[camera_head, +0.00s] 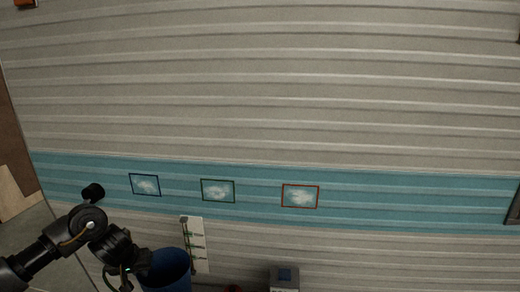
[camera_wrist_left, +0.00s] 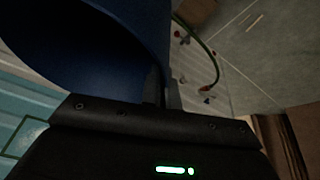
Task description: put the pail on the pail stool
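The blue pail (camera_head: 168,272) is at the bottom left of the head view, cut off by the lower edge. In the left wrist view the pail (camera_wrist_left: 95,45) fills the upper left, close to the camera. My left gripper (camera_head: 143,263) is at the pail's left side. In the left wrist view the fingers of the left gripper (camera_wrist_left: 163,92) are close together at the pail's wall, so it appears shut on the rim. I cannot make out a pail stool for certain. My right gripper is not in view.
A ribbed camper wall (camera_head: 270,90) with a teal band fills most of the head view. Several small framed pictures hang there, one red-framed (camera_head: 300,196). A white panel (camera_head: 197,245) is behind the pail. A grey box (camera_head: 284,278) stands to the right at the bottom edge.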

